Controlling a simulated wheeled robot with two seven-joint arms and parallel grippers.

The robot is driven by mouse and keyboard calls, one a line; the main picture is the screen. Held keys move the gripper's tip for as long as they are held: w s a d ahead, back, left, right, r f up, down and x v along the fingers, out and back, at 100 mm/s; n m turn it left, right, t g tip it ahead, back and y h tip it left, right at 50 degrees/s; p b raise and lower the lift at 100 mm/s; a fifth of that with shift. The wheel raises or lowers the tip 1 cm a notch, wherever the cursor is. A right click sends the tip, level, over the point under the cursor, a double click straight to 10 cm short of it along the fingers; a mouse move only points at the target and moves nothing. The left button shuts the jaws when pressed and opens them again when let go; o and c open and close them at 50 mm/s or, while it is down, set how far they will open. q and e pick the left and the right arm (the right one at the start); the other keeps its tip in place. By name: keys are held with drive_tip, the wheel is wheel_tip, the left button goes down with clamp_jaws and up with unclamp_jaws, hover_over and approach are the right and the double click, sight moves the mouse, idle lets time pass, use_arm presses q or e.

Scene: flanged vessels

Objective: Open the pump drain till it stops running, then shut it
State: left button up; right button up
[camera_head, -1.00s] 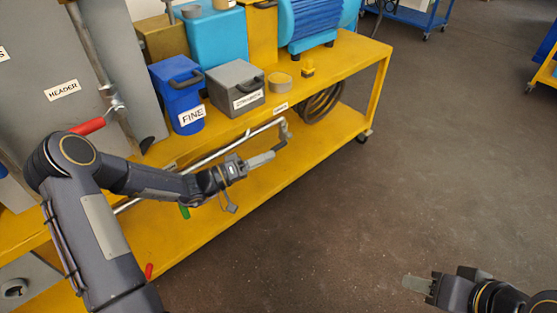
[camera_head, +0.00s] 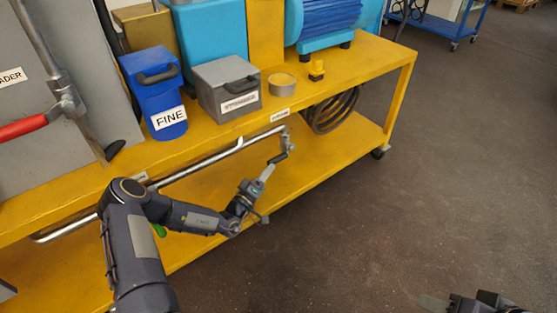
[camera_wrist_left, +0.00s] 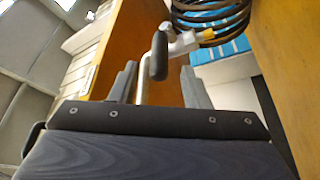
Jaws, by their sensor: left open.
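The pump drain appears to be the metal valve (camera_head: 287,140) at the end of a pipe (camera_head: 215,158) under the cart's top edge. Its dark lever (camera_head: 278,158) hangs at the pipe end. My left gripper (camera_head: 265,175) is open, just below the lever. In the left wrist view the lever (camera_wrist_left: 158,57) shows beyond and between the two fingers, with the silver valve body (camera_wrist_left: 184,43) behind it. Contact with the lever cannot be told. No running liquid is visible. My right gripper (camera_head: 436,303) is partly cut off at the lower right; its jaws are unclear.
The yellow cart (camera_head: 372,85) carries a blue FINE box (camera_head: 153,85), a grey box (camera_head: 222,82), a tape roll (camera_head: 282,82) and a blue motor (camera_head: 325,18). A coiled hose (camera_head: 333,110) hangs below. A red-handled lever (camera_head: 25,128) is at left. The right floor is clear.

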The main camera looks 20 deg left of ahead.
sight(276, 160)
use_arm(q)
drive_tip(key=b+x, duration=0.1)
drive_tip(key=x, duration=0.4)
drive_tip(key=shift+w+b, duration=0.1)
drive_tip(key=shift+b, duration=0.25)
drive_tip(key=shift+w+d+r, duration=0.15)
drive_tip(key=shift+w+r, duration=0.05)
drive_tip(key=shift+w, duration=0.2)
drive_tip(key=shift+c, duration=0.4)
clamp_jaws()
